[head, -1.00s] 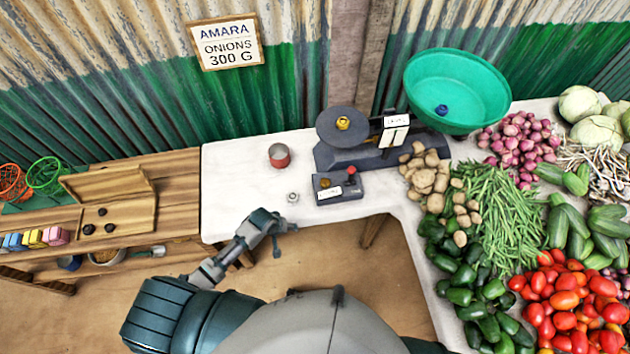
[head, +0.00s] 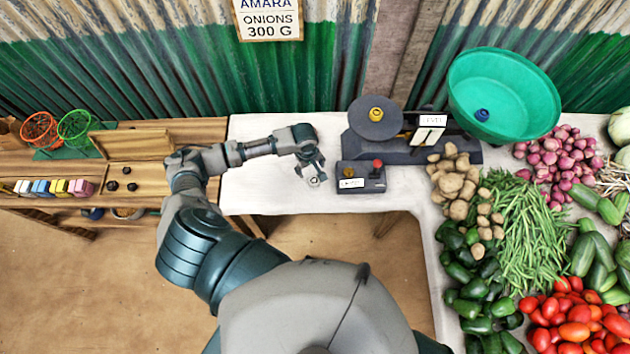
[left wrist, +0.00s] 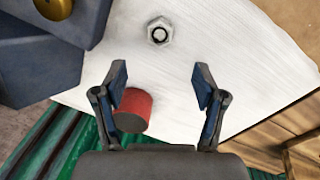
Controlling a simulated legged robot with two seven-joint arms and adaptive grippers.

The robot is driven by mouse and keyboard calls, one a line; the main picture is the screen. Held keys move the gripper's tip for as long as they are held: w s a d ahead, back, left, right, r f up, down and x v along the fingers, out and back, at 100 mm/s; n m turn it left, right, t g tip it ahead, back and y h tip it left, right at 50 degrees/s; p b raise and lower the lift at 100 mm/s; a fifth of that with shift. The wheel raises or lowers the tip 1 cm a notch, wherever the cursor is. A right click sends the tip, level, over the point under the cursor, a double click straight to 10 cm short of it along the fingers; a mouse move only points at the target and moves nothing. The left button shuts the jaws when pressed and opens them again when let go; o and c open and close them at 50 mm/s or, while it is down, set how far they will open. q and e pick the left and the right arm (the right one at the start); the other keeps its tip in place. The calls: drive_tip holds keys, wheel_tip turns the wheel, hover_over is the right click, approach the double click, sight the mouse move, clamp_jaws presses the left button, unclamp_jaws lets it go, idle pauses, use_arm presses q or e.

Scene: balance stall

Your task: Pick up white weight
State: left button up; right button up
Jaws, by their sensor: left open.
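The white weight, a small pale hexagonal piece with a dark ring on top, lies on the white table top. It shows in the left wrist view (left wrist: 160,32), ahead of the fingertips and centred between them, and in the head view (head: 315,182) at the tip of my left gripper (head: 311,170). My left gripper is open and empty above the table; its two blue-padded fingers (left wrist: 160,78) are spread apart in the left wrist view. The weight touches neither finger there. My right gripper is not in view.
A red can (left wrist: 134,110) stands close by the left finger in the wrist view; my arm hides it in the head view. The scale (head: 400,150) and a dark box with a red knob (head: 361,178) stand right of the gripper. Potatoes (head: 455,185) lie further right.

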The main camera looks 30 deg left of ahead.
use_arm(q)
hover_over(314, 181)
drive_tip(key=f, duration=0.3)
drive_tip(key=a+f, duration=0.1)
drive_tip(key=f, duration=0.5)
drive_tip(key=shift+d+f+b, duration=0.2)
drive_tip(key=shift+d+b, duration=0.1)
drive_tip(key=shift+d, duration=0.05)
drive_tip(key=shift+d+f, duration=0.1)
drive_tip(key=shift+f, duration=0.2)
clamp_jaws()
